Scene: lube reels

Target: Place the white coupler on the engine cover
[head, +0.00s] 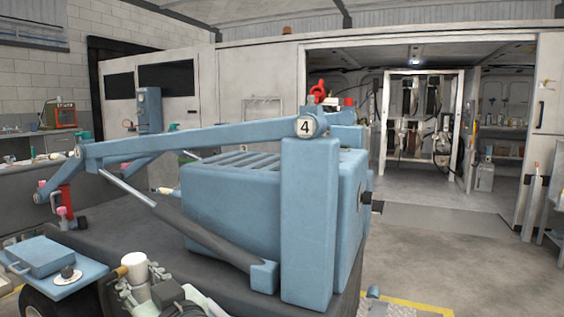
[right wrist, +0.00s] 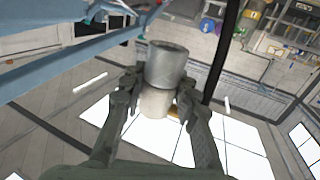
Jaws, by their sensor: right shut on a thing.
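The white coupler (head: 133,264) is a short pale cylinder at the lower left of the head view. My right gripper (head: 141,286) is shut on it. In the right wrist view the coupler (right wrist: 164,68) stands between the two fingers of the gripper (right wrist: 157,90), its upper part shaded grey and its lower part bright. The engine cover appears to be the big blue box with slots on top (head: 240,198), in the middle of the head view. The coupler is in front and left of it, apart from it. My left gripper is not in view.
A blue lift arm (head: 200,137) marked 4 spans over the cover, with a dark strut (head: 205,235) below it. A blue tray (head: 62,262) with a round knob is left of the coupler. A dark deck (head: 110,205) lies between. Open floor is at the right.

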